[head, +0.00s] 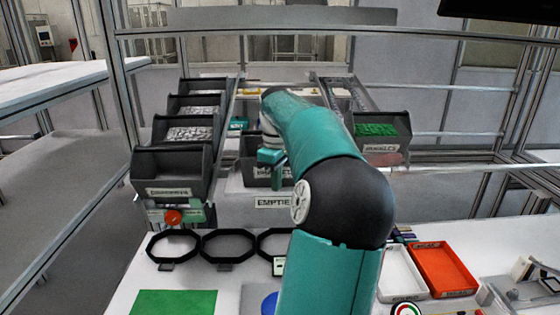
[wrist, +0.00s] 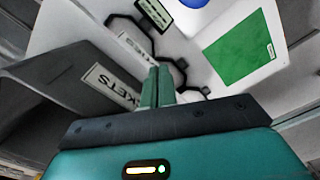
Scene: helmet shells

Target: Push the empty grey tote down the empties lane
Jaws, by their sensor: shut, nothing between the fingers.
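The grey tote (head: 252,172) stands in the middle lane above the EMPTIES sign (head: 273,202) in the head view, partly hidden behind my arm. Its front label is mostly covered there. In the wrist view a grey tote (wrist: 62,75) with a white label ending in "KETS" fills the left side. My gripper (head: 279,178) is in front of the grey tote in the head view. In the wrist view its two green fingers (wrist: 158,72) are together, with nothing between them, beside the tote. I cannot tell whether they touch it.
A bin of green parts (head: 378,131) stands on the right. On the white bench lie black frames (head: 228,247), a green mat (head: 175,302), a white tray (head: 401,273) and an orange tray (head: 442,268).

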